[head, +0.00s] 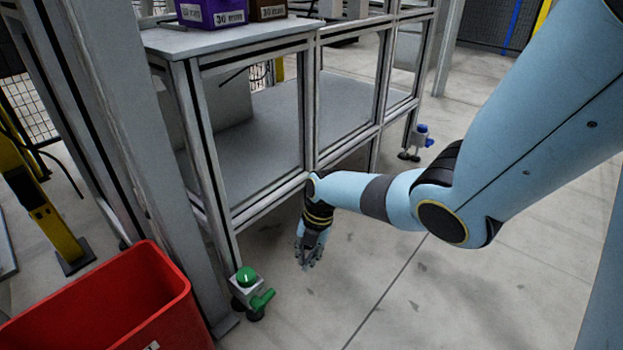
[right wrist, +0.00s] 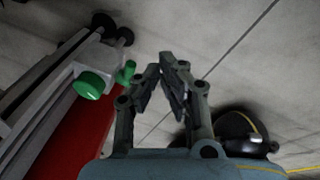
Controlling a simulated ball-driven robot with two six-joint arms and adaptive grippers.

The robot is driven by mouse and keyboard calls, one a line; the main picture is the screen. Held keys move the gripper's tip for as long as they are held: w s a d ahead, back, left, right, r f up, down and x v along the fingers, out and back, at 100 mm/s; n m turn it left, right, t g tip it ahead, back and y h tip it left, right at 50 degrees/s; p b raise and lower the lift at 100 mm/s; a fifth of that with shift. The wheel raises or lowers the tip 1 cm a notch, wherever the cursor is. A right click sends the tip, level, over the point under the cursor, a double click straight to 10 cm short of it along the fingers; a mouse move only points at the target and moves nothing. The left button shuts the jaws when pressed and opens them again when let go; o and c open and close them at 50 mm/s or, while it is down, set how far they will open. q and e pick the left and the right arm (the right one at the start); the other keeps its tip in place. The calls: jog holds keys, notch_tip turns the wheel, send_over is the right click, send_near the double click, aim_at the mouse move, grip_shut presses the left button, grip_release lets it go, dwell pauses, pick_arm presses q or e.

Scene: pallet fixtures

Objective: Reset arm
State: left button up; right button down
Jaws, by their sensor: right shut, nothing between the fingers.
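My right arm reaches in from the right in the head view, and its forearm bends down at the wrist. My right gripper (head: 308,262) hangs pointing down over the bare floor, in front of the metal-framed workbench (head: 255,215). It is shut and empty, and its fingers also show in the right wrist view (right wrist: 168,68) with the tips drawn together. My left gripper is in neither view.
A green-topped button fixture (head: 247,289) stands at the bench's near foot, left of my right gripper. A red bin (head: 150,290) is at lower left. A blue-topped fixture (head: 421,136) sits at the far leg. Purple (head: 210,12) and brown boxes (head: 268,9) are on the bench top. The floor (head: 400,290) is clear.

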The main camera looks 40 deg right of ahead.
jog(key=shift+d+r, duration=0.25)
jog(key=shift+d, duration=0.55)
jog(key=shift+s, duration=0.1)
